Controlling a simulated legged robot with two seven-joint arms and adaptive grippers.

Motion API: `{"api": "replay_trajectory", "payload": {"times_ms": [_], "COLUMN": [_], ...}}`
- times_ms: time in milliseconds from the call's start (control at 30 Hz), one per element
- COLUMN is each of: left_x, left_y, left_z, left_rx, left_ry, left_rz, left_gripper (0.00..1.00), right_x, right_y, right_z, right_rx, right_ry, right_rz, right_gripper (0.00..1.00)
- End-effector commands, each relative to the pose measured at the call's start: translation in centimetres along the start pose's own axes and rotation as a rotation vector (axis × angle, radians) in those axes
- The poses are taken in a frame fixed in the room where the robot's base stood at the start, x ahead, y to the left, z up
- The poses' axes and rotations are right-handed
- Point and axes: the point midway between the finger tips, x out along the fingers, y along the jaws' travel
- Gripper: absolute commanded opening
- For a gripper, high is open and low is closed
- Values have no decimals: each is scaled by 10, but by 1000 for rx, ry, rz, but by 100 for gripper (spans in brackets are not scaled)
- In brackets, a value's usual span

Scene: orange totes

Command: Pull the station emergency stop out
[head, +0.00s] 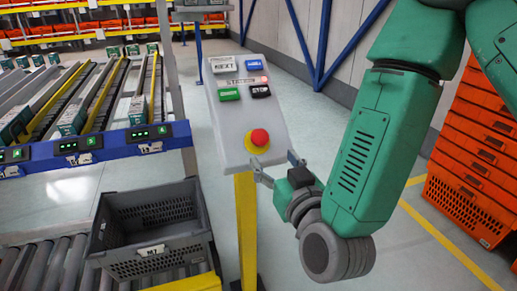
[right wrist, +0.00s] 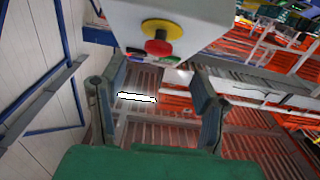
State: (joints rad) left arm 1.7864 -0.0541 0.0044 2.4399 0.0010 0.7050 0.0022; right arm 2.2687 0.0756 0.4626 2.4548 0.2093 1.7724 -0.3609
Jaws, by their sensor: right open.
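The emergency stop (head: 259,138) is a red mushroom button on a yellow round base, low on the sloped grey control panel (head: 228,118). It also shows in the right wrist view (right wrist: 158,47), at the top centre, beyond the fingertips. My right gripper (head: 277,168) is just to the lower right of the button in the head view, with its fingers apart and nothing between them. In the right wrist view the two open fingers (right wrist: 162,85) stand left and right below the button, not touching it. My left gripper is not in view.
The panel stands on a yellow post (head: 246,230) and carries several other buttons above the stop. A grey crate (head: 205,238) sits on rollers at the lower left. Orange totes (head: 470,150) are stacked at the right. Flow racks (head: 75,105) fill the left.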

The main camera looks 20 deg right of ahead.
Motion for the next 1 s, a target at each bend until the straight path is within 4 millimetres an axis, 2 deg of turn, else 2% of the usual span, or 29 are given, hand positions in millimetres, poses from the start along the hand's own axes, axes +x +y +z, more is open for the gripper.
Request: {"api": "replay_trajectory", "payload": {"times_ms": [33,200,400,600,867,967,1000], "left_x": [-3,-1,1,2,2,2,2], "left_y": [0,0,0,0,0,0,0], "left_z": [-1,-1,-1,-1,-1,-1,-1], "left_rx": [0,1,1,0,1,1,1], "left_ry": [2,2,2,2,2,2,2], "left_rz": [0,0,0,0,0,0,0], "left_gripper": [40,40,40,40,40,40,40], "right_x": [12,48,79,91,92,92,92], "right_y": [1,-1,-2,-1,-1,-1,-1], "right_z": [-4,-4,-3,-3,-3,-3,-3], "right_rx": [2,0,-2,-1,-1,-2,-2], "right_ry": [5,5,3,0,0,0,0], "right_rz": [4,3,1,-1,-1,-1,0], "right_gripper": [56,56,56,56,56,25,11]}}
